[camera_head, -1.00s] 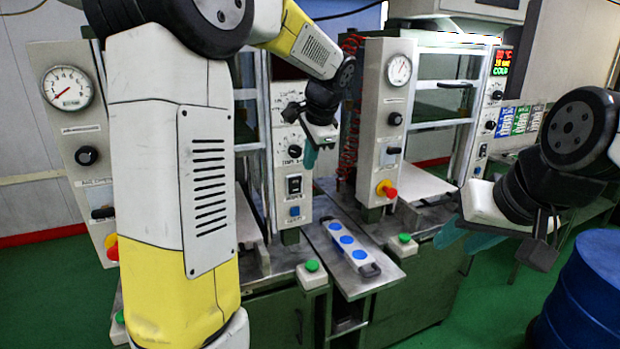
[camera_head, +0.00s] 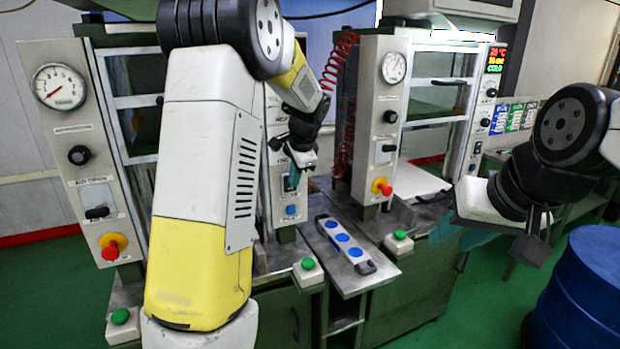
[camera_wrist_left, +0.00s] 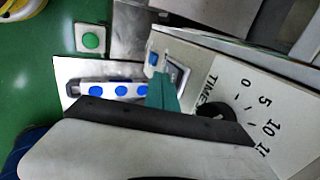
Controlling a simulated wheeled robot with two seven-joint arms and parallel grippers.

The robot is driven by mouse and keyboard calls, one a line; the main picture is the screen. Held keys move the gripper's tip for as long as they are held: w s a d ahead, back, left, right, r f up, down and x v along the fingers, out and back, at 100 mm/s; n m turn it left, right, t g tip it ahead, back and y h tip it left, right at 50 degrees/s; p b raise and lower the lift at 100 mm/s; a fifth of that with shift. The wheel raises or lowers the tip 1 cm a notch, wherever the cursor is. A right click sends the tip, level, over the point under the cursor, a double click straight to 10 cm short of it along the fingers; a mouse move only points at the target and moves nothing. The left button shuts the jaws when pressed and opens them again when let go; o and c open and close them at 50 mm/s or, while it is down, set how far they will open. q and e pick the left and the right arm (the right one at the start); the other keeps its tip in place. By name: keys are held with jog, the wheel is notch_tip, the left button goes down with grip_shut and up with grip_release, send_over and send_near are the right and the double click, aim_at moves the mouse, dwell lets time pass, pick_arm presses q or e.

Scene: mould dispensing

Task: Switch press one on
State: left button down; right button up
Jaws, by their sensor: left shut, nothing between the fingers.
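The left press's control panel (camera_head: 272,190) is partly hidden by my left arm in the head view. In the left wrist view its white face (camera_wrist_left: 265,110) shows a timer dial (camera_wrist_left: 216,112), a rocker switch (camera_wrist_left: 178,76) in a dark frame and a blue button (camera_wrist_left: 153,58). My left gripper (camera_head: 292,180) is shut and empty in front of this panel. Its teal fingertips (camera_wrist_left: 163,92) overlap the switch's edge in the wrist view; I cannot tell if they touch it. My right gripper (camera_head: 462,238) hangs at the right, away from the panels; its finger gap is unclear.
A second press panel (camera_head: 380,130) stands to the right with a red knob (camera_head: 382,187). A strip with several blue buttons (camera_head: 343,238) lies on the shelf between green buttons (camera_head: 308,264). A blue drum (camera_head: 585,290) stands at the lower right.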

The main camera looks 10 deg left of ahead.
pick_arm(q)
jog(key=shift+w+a+r, duration=0.1)
jog(key=shift+w+a, duration=0.15)
jog(key=shift+w, duration=0.15)
jog(key=shift+w+a+r+g, duration=0.1)
jog(key=shift+w+a+g, duration=0.2)
jog(key=shift+g, duration=0.1)
jog(key=shift+r, duration=0.1)
jog(key=shift+r, duration=0.7)
jog(key=shift+d, duration=0.15)
